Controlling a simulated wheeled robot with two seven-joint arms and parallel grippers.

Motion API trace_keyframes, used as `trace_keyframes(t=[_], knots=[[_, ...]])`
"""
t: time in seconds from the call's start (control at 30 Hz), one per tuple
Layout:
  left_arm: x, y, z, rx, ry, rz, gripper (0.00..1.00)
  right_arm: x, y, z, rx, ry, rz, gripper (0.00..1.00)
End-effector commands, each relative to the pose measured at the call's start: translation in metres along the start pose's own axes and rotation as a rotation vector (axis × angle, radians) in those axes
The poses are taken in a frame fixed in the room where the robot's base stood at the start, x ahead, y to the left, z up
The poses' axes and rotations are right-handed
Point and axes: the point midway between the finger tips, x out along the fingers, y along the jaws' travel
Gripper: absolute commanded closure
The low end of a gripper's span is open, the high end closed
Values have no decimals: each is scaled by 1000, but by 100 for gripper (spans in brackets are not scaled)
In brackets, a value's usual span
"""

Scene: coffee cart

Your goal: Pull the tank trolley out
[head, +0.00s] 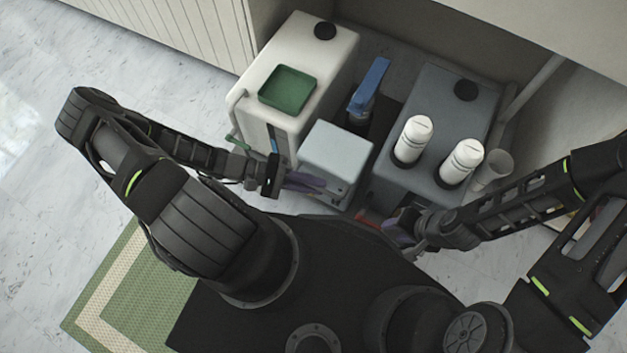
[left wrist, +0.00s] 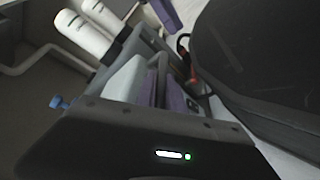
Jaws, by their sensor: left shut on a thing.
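The tank trolley (head: 385,52) stands in the bay under the counter. It carries a white tank (head: 292,62) with a green lid (head: 287,90), a small pale grey box (head: 336,155) and a dark grey tank (head: 440,100) with two white cartridges. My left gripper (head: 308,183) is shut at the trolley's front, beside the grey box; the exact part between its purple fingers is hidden. The left wrist view shows purple fingers (left wrist: 178,98) beside the pale box. My right gripper (head: 398,228) is at the front below the dark tank, near a red part (head: 370,219); its jaw gap is hidden.
A slatted cabinet panel (head: 170,25) borders the bay on the left. A blue-handled item (head: 370,85) stands between the tanks, and a clear cup (head: 493,168) is at the right. A green mat (head: 120,285) lies on the marble floor at lower left. Floor at left is clear.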

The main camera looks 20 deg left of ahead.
Motion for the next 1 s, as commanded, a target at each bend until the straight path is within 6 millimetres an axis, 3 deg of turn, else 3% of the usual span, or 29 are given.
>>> trace_keyframes(t=[0.47,0.5,0.73,1.0], knots=[[0,0,0,0,0,-1,100,0,0,0,0,0,0,64],[0,0,0,1,0,-1,87,0,0,0,0,0,0,64],[0,0,0,1,0,0,68,0,0,0,0,0,0,64],[0,0,0,1,1,0,66,0,0,0,0,0,0,64]])
